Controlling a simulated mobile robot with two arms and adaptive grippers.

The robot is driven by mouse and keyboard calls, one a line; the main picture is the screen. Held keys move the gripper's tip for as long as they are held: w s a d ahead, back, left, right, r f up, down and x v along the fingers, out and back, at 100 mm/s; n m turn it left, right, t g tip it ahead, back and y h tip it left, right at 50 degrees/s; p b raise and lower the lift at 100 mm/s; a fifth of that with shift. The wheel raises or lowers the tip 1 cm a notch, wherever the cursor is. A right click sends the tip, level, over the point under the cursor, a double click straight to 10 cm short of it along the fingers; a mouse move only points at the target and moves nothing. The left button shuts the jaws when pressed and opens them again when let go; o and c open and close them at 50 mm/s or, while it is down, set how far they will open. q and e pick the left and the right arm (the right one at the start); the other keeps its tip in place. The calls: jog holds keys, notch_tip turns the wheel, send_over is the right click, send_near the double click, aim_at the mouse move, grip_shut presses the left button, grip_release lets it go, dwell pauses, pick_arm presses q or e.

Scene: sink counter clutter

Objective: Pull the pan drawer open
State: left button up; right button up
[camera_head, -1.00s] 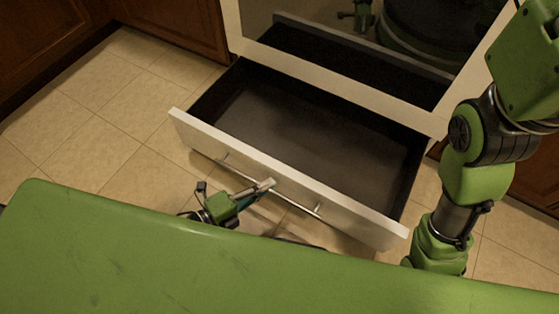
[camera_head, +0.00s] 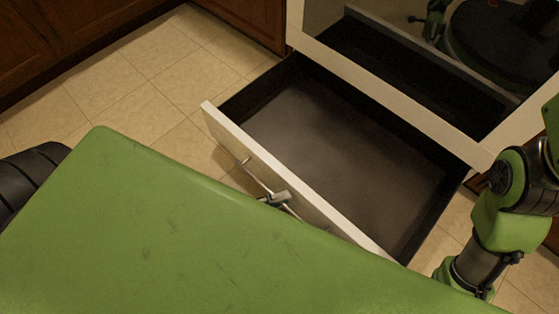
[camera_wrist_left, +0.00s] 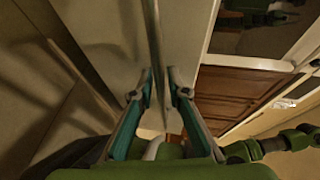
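The pan drawer (camera_head: 345,160) under the oven is pulled far out, and its dark inside is empty. Its pale front (camera_head: 222,128) carries a thin bar handle (camera_head: 256,176). My left gripper (camera_head: 275,198) is at this handle; my green body hides most of it in the head view. In the left wrist view, the left gripper's fingers (camera_wrist_left: 160,78) stand close on either side of the handle bar (camera_wrist_left: 152,30), shut on it. The drawer front (camera_wrist_left: 100,35) shows behind. My right arm shows at the right in the head view, but its gripper is out of view.
The oven (camera_head: 400,75) stands behind the drawer, with a dark gap above it. Brown wooden cabinets (camera_head: 70,35) stand at the far left. Tiled floor (camera_head: 150,95) is clear left of the drawer. My green body is close to the drawer front.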

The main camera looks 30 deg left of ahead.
pick_arm(q)
jog(key=v, duration=1.2)
dwell(0.5)
